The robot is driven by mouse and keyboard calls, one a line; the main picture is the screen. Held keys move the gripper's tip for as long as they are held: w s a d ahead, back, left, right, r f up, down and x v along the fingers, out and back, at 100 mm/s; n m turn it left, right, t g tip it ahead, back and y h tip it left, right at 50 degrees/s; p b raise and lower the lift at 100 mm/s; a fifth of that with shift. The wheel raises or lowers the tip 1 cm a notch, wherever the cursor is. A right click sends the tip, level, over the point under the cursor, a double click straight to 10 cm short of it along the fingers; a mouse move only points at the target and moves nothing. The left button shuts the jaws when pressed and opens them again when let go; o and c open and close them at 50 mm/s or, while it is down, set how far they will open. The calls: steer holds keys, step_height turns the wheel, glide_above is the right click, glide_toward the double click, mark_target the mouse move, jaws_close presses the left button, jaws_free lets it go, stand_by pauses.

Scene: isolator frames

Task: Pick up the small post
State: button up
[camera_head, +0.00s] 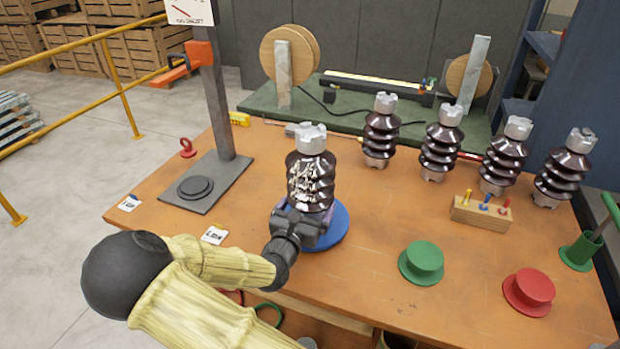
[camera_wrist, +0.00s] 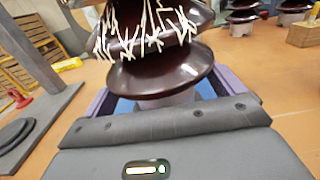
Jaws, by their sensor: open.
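A dark brown ribbed post (camera_head: 311,178) with a grey cap and pale scratch-like marks stands upright on a blue disc (camera_head: 338,232) at the middle of the table. My gripper (camera_head: 303,222) is open and low at this post's near side. In the wrist view, the post (camera_wrist: 150,75) rises in front, with purple finger parts on both sides of its grey base; contact cannot be told. Several similar unmarked posts (camera_head: 440,145) stand in a row behind to the right. Which one is called small is not clear from size.
A green flanged piece (camera_head: 422,262) and a red one (camera_head: 530,291) lie at the front right. A wooden block with coloured pegs (camera_head: 481,211) is behind them. A press-like stand (camera_head: 228,120) rises at left. A green bench plate (camera_head: 275,104) lies at the back.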

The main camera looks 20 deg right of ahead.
mark_target(308, 172)
steer(key=shift+d, duration=0.2)
steer(key=shift+c, duration=0.2)
steer(key=shift+a, duration=0.1)
steer(key=c, duration=1.8)
steer(key=shift+w+r, duration=0.15)
jaws_close()
steer(key=shift+r, duration=0.15)
steer(key=shift+r+p, duration=0.8)
steer(key=shift+r, duration=4.1)
